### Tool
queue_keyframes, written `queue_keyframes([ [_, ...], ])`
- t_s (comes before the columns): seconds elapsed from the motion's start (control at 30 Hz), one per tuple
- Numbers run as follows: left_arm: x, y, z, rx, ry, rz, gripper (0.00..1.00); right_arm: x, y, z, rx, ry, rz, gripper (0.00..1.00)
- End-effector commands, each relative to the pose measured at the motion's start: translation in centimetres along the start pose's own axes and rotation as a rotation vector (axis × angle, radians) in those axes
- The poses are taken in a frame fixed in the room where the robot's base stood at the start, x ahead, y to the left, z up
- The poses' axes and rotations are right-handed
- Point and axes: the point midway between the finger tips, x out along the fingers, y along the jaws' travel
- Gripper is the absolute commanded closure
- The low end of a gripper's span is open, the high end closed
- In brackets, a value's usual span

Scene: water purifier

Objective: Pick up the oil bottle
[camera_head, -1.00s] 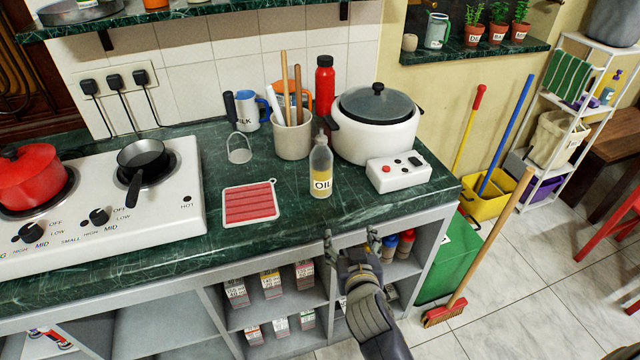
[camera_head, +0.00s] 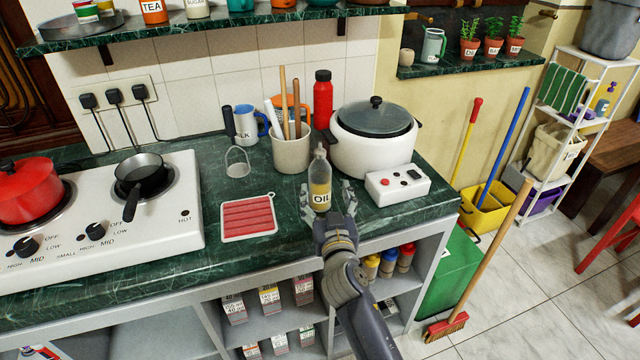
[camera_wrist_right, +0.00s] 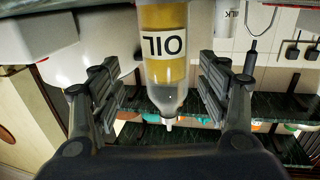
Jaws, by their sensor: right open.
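The oil bottle (camera_head: 320,184) stands upright on the green marble counter, near its front edge. It is clear with yellow oil and a white OIL label. My right gripper (camera_head: 328,197) reaches in from the front, with a finger on either side of the bottle. In the right wrist view the bottle (camera_wrist_right: 164,55) appears upside down between the two spread fingers of the gripper (camera_wrist_right: 165,88). Gaps show between the bottle and both fingers there. My left gripper is in neither view.
A utensil crock (camera_head: 291,152) stands behind the bottle, and a white pot (camera_head: 372,150) is behind right. A white button box (camera_head: 398,186) is close on the right. A red striped mat (camera_head: 248,217) lies to the left. A shelf (camera_head: 190,22) hangs above the counter.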

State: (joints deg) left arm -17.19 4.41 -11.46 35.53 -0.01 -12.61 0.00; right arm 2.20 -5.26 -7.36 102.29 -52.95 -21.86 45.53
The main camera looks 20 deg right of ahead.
Motion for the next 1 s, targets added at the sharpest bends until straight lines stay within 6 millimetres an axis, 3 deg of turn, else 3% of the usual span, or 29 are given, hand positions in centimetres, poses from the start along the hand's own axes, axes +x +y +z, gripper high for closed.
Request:
queue_keyframes([
  [0.4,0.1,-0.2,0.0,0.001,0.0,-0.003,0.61,4.8,-0.8,-0.5,-0.002,0.0,0.0,0.31],
  [0.67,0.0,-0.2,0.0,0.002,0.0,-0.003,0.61,5.2,-0.8,-0.4,0.0,-0.001,0.0,0.31],
  [0.7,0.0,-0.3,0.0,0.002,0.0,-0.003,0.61,5.2,-0.8,-0.5,0.0,-0.001,0.0,0.33],
  [0.93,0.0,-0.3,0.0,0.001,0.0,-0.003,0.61,5.2,-0.8,-0.5,0.0,-0.001,0.0,0.85],
  [1.0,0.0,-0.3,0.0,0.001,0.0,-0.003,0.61,5.2,-0.8,-0.5,0.0,-0.001,0.0,0.9],
])
